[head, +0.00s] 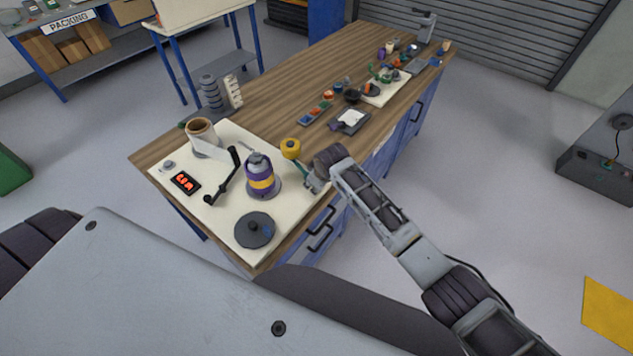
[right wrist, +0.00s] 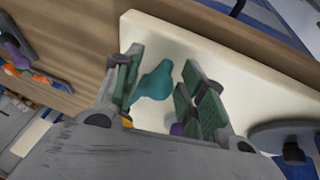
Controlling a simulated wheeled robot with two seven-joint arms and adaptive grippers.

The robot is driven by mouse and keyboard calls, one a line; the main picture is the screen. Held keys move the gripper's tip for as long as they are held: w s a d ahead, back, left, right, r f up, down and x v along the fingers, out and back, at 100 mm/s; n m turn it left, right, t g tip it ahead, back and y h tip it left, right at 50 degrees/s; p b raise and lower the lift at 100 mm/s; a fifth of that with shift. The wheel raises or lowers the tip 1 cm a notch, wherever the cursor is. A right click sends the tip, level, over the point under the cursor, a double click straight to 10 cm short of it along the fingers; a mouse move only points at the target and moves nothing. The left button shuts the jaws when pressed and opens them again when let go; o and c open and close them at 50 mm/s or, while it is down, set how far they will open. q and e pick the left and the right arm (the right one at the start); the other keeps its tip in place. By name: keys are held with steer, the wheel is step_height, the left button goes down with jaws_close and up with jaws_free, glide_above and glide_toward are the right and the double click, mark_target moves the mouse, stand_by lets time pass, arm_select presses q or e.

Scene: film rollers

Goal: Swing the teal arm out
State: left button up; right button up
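The teal arm (head: 303,168) stands at the right edge of the cream board (head: 225,205), with a yellow roller (head: 291,148) at its far end. My right gripper (head: 311,181) is at the teal arm. In the right wrist view the teal arm (right wrist: 154,83) shows between the two open fingers (right wrist: 163,76), with a visible gap to the right finger; contact with the left finger cannot be told. Part of the teal arm is hidden behind my gripper in the head view. My left gripper is not in view.
On the board are a purple-and-yellow roller (head: 259,180), a black crank arm (head: 223,182), a brown roll with a white strip (head: 202,135), a red display (head: 185,183) and a dark disc (head: 254,231). Small parts and trays lie farther back on the wooden bench (head: 262,102).

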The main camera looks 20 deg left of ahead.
steer(key=shift+r, duration=0.1)
stand_by(0.4)
steer(key=v, duration=1.1)
steer(key=shift+s+r, duration=0.2)
steer(key=shift+r, duration=0.1)
steer(key=shift+d, duration=0.15)
stand_by(0.4)
